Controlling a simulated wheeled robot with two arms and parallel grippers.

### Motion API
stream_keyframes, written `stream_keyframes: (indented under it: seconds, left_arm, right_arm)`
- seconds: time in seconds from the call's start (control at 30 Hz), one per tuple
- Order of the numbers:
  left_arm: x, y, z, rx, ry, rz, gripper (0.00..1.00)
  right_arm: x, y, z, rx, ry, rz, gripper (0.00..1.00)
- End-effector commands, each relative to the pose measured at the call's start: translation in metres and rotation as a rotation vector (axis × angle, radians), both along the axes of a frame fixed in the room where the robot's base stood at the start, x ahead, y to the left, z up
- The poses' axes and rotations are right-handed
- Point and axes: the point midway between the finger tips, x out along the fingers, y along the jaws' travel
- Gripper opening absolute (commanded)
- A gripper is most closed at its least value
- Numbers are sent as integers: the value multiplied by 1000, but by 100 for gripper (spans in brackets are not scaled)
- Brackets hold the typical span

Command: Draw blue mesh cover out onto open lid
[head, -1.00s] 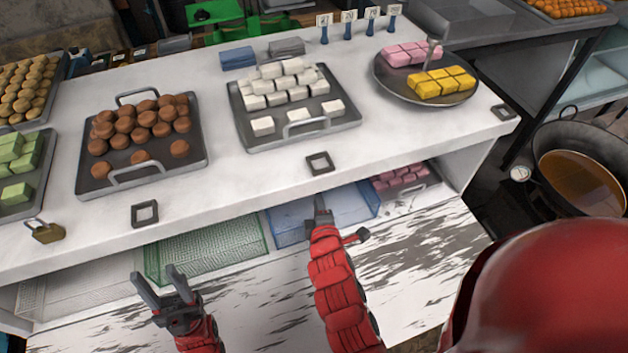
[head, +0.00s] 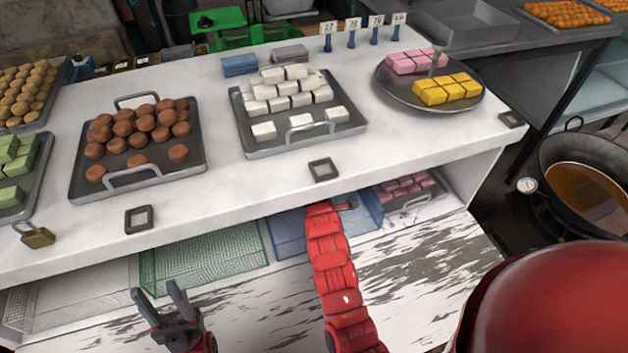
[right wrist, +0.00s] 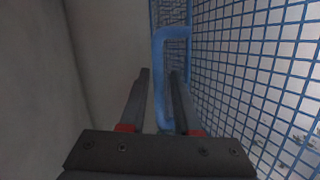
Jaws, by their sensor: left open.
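The blue mesh cover (head: 288,236) is on the shelf under the counter, partly hidden by the counter edge and my right arm. In the right wrist view its blue handle (right wrist: 159,85) stands between the two fingers of my right gripper (right wrist: 160,73), with a gap showing, and its grid wall (right wrist: 255,75) is at the right. In the head view my right gripper is hidden under the counter edge. The open lid (head: 420,265) is the white, black-streaked panel in front of the shelf. My left gripper (head: 157,291) is open and empty over the lid's left part.
A green mesh cover (head: 200,258) lies left of the blue one, and a tray of pink blocks (head: 405,188) sits to its right. The counter (head: 230,185) overhangs the shelf and bears trays of sweets. A padlock (head: 35,235) is at its left edge.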

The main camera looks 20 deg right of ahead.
Motion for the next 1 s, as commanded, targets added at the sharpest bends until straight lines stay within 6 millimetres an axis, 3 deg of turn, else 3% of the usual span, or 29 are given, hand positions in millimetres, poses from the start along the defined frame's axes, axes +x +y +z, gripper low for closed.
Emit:
stream_keyframes:
  seconds: [0.23,0.4,1.0]
  left_arm:
    - [0,0,0,0,0,0,50]
    - [0,0,0,0,0,0,50]
    - [0,0,0,0,0,0,50]
  right_arm:
    - [0,0,0,0,0,0,31]
    - [0,0,0,0,0,0,0]
    - [0,0,0,2,0,0,0]
